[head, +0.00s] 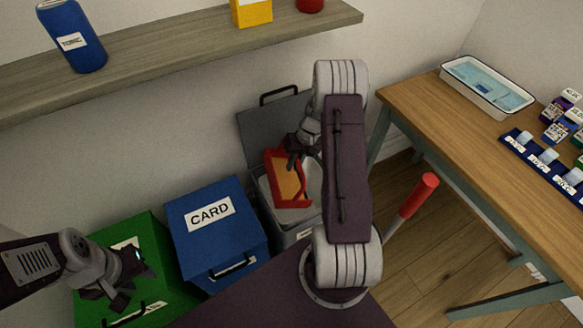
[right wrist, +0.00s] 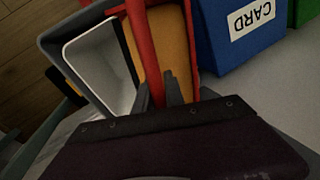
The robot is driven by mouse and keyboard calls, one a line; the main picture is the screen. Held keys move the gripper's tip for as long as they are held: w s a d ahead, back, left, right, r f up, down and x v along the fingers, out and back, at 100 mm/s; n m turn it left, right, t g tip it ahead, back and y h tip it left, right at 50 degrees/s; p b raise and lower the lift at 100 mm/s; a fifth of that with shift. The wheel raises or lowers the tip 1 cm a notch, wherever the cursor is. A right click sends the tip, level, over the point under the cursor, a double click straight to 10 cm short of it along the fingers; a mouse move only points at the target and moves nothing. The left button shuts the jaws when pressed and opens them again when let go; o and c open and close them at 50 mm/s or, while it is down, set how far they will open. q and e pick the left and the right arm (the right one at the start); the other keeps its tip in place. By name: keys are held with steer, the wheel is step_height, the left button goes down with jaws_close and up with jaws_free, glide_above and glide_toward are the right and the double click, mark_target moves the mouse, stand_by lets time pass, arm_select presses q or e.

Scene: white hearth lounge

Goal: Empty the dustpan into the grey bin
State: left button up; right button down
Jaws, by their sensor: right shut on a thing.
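The red dustpan (head: 307,188) with an orange inner face is held tilted over the open grey bin (head: 264,207). My right gripper (head: 293,160) is shut on the dustpan's red handle. In the right wrist view, the handle (right wrist: 141,45) runs up from between the fingers (right wrist: 158,92), with the orange pan (right wrist: 173,48) beside it. The bin's white inside (right wrist: 100,65) shows to the left of the pan. No debris can be made out. My left gripper (head: 134,286) looks open and empty above the green bin.
The bin's grey lid (head: 262,131) stands raised at the back. A blue CARD bin (head: 214,240) and a green bin (head: 170,290) stand to the left. A shelf (head: 180,58) runs above. A wooden table (head: 440,115) and a red-topped rod (head: 418,195) are to the right.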

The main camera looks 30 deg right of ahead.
mark_target(298, 161)
steer(key=shift+s+d+r+t+y+b, duration=0.1)
steer(key=shift+s+d+t+y+b, duration=0.1)
steer(key=shift+d+y+b, duration=0.35)
steer(key=shift+s+d+r+t+y+b, duration=0.1)
steer(key=shift+s+d+y+b, duration=0.2)
steer(key=shift+d+y, duration=0.35)
stand_by(0.6)
steer(key=a+r+h+p, duration=0.1)
steer(key=p, duration=0.2)
steer(key=s+a+r+g+h+p, duration=0.1)
steer(key=r+h+p, duration=0.1)
steer(key=p, duration=0.1)
steer(key=shift+r, duration=0.1)
steer(key=shift+w+a+r+g+h+p, duration=0.35)
steer(key=shift+w+r+h+p, duration=0.2)
steer(key=shift+h, duration=0.35)
steer(key=shift+w+a+r+g+h+p, duration=0.25)
steer(key=shift+w+a+r+h+p, duration=0.2)
steer(key=shift+w+h+p, duration=0.35)
